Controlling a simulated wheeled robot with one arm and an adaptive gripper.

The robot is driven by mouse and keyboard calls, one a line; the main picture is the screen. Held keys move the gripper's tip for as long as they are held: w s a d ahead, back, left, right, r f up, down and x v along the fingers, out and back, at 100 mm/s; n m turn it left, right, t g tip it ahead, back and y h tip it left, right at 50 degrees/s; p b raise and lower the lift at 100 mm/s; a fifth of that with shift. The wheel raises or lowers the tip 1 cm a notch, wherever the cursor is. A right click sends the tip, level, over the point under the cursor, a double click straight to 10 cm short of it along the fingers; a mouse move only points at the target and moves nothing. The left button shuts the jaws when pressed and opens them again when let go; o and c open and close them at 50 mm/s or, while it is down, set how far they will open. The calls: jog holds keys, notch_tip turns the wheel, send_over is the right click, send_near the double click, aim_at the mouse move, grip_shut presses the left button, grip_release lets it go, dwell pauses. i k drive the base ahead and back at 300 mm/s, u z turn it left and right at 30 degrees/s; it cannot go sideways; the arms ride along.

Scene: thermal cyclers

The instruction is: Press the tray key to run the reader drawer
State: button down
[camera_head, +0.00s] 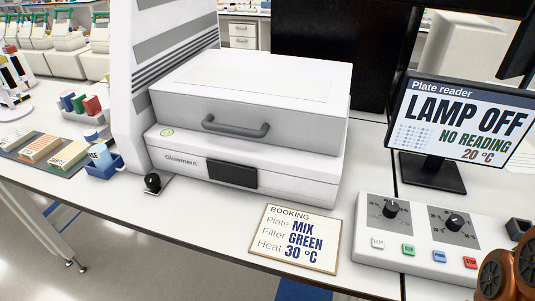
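The plate reader (255,120) is a white box labelled "Glowmarn" on the bench. Its lid, with a grey handle (235,126), is down. A dark panel (230,174) is set in its lower front, and no drawer sticks out. The control box (435,242) stands to the right with two black knobs and a row of keys: a whitish key (377,243), a green key (408,250), a blue key (439,256) and a red key (470,263). The key labels are too small to read surely. My gripper is not in view; an orange-brown arm part shows at the lower right.
A monitor (462,115) reads "LAMP OFF", "NO READING", "20 °C". A booking card (296,238) reads "MIX", "GREEN", "30 °C". A black knob (152,181) stands left of the reader's front. Coloured racks and a blue holder (103,168) lie further left.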

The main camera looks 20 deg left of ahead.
aim_at(377, 242)
jog(key=z, duration=2.05)
jog(key=k, duration=1.7)
jog(key=u, duration=2.25)
